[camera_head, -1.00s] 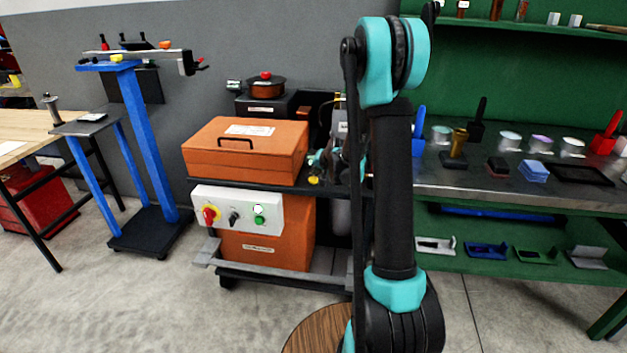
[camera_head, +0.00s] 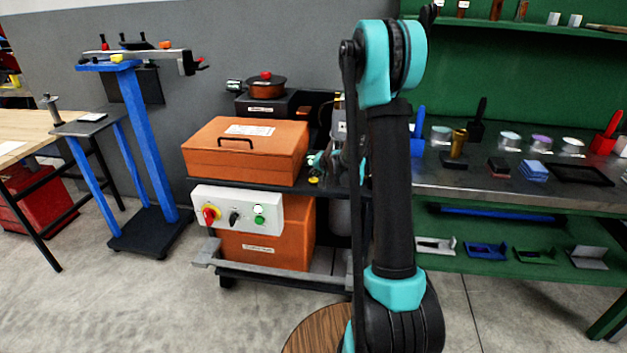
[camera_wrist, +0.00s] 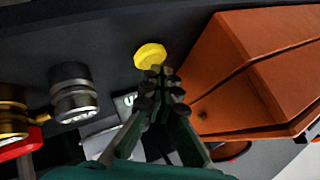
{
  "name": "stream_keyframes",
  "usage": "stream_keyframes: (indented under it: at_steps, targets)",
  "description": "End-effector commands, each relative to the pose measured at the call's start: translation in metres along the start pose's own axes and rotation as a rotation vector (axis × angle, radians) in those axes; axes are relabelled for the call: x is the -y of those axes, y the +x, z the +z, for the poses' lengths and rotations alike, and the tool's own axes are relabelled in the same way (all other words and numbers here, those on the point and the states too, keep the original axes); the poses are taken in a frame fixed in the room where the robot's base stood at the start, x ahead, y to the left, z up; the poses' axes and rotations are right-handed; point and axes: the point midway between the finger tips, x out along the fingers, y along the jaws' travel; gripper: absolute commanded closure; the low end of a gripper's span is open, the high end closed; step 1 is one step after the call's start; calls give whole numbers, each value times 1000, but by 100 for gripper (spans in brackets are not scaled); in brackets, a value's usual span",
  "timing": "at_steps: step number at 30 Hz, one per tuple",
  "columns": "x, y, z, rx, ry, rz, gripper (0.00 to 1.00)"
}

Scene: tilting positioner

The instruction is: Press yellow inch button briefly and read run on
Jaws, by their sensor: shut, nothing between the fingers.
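The yellow inch button (camera_wrist: 150,56) is a round, faceted yellow knob on a dark surface, near the top middle of the wrist view. It also shows in the head view as a small yellow spot (camera_head: 313,180) at the right front corner of the orange box. My gripper (camera_wrist: 163,78) is shut and empty. Its fingertips overlap the lower edge of the button in the wrist view; I cannot tell whether they touch it. In the head view my gripper is small and partly hidden by my arm. A label beside the fingers is partly covered.
The orange box (camera_wrist: 250,75) rises close to the right of my fingers. Metal cylindrical fittings (camera_wrist: 73,92) stand to the left. A grey control panel (camera_head: 238,209) with red, black and green controls is on the cart front. A green workbench (camera_head: 500,190) stands at right.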

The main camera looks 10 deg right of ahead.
Motion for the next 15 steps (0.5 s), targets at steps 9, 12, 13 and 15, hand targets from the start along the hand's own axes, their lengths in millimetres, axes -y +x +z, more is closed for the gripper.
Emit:
stream_keyframes:
  at_steps: [9,12,13,15]
  targets:
    - [-2,2,1,0,0,0,100]
    - [-2,3,2,0,0,0,100]
    - [-2,3,2,0,0,0,100]
    - [-3,4,3,0,0,0,100]
